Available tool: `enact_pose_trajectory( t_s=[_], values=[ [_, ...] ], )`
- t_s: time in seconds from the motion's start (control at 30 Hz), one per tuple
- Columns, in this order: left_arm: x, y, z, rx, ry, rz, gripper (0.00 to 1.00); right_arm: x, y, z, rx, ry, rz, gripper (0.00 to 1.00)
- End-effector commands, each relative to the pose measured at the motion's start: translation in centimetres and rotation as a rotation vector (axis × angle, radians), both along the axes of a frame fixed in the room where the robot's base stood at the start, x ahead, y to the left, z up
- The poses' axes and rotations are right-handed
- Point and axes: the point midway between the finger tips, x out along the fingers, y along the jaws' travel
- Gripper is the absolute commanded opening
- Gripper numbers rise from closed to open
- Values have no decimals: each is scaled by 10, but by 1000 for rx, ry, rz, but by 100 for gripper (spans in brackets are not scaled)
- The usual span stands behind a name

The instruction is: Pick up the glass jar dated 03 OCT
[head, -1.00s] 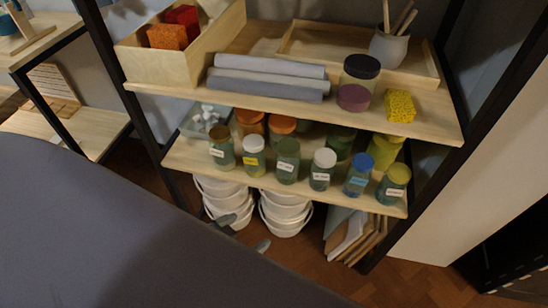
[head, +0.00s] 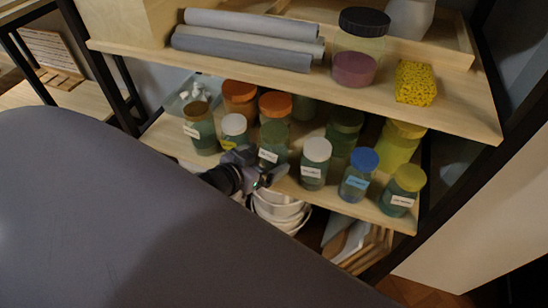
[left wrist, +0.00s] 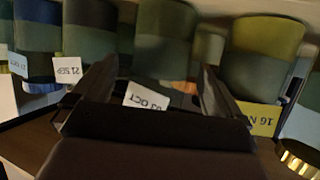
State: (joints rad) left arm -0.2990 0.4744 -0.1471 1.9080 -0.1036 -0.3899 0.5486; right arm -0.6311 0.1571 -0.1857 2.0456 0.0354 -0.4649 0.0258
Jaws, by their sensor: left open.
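The glass jar dated 03 OCT (head: 273,136) has a dark green lid and a white label. It stands in the front row of the lower shelf. In the left wrist view, which is upside down, its green glass (left wrist: 165,45) and label lie between my fingers. My left gripper (head: 262,168) is open in front of this jar, one finger to each side. I cannot tell how far the fingers reach around it, or whether they touch it. My right gripper is not in view.
A white-lidded jar with a yellow label (head: 233,130) stands close to the left; the white-lidded 21 SEP jar (head: 315,160) stands to the right. Orange-lidded jars (head: 275,104) stand behind. The upper shelf (head: 380,98) overhangs the jars, holding grey rolls and a yellow sponge (head: 415,83).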

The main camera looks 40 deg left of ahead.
Motion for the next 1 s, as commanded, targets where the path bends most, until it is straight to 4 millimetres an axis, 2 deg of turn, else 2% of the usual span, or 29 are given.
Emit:
enact_pose_trajectory(
  t_s=[0.17,0.3,0.67,0.9,1.0],
  values=[
    [21,-1,-16,2,-2,0,100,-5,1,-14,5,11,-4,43],
    [33,-2,-20,1,-1,0,100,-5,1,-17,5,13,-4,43],
    [38,-3,-21,1,0,0,100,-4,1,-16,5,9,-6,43],
    [38,-3,-21,1,0,0,22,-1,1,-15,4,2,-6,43],
    [39,-3,-18,1,-7,-3,21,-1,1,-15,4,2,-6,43]
  ],
)
